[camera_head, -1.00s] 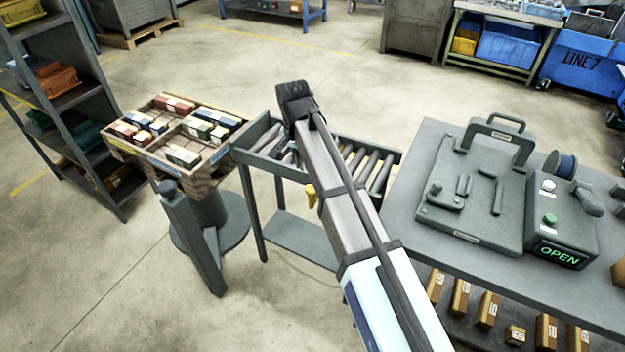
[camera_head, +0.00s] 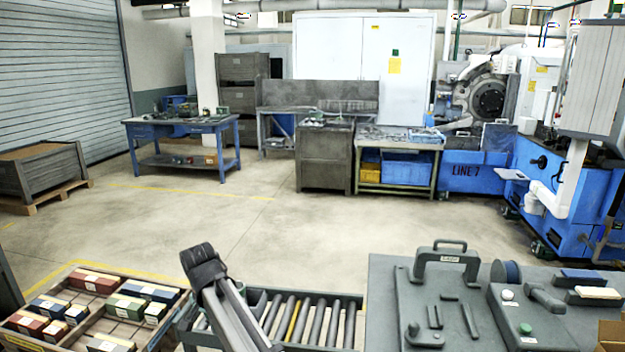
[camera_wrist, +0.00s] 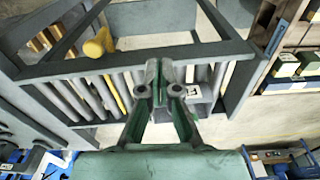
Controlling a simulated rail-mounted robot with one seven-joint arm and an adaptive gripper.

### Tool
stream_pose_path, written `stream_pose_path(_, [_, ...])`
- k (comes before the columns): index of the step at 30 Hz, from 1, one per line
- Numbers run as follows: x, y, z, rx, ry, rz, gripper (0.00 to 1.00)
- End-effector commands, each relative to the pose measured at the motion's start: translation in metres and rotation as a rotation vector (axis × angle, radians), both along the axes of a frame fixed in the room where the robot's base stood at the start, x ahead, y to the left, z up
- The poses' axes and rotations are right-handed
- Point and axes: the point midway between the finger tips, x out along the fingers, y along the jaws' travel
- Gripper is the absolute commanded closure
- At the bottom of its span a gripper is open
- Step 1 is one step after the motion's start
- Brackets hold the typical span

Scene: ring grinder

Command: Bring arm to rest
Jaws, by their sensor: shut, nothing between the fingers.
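My gripper (camera_wrist: 160,95) shows in the wrist view with its two fingers together and nothing between them. It hangs over the grey roller conveyor (camera_wrist: 75,97), apart from it as far as I can tell. In the head view my arm (camera_head: 230,310) rises from the bottom edge over the left part of the conveyor (camera_head: 325,318). The fingers are not visible there.
A wooden tray (camera_head: 75,340) of coloured boxes stands left of the conveyor. To the right is a grey workbench (camera_head: 385,300) with a clamp-like fixture (camera_head: 447,262) and a green button (camera_head: 525,328). The floor (camera_head: 230,225) behind is clear.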

Motion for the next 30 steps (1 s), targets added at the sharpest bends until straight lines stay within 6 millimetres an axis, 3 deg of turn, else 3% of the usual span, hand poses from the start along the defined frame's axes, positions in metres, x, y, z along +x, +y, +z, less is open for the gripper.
stream_pose_path(6, [0.001, 0.003, -0.002, 0.025, -0.054, 0.204, 1.0])
stream_pose_path(11, [-0.007, -0.009, -0.039, 0.02, -0.057, 0.322, 1.0])
stream_pose_path(17, [-0.015, -0.039, -0.094, 0.004, -0.031, 0.402, 1.0])
stream_pose_path(23, [-0.034, -0.096, -0.174, -0.019, 0.03, 0.47, 1.0])
stream_pose_path(30, [-0.078, -0.181, -0.271, -0.036, 0.134, 0.514, 1.0])
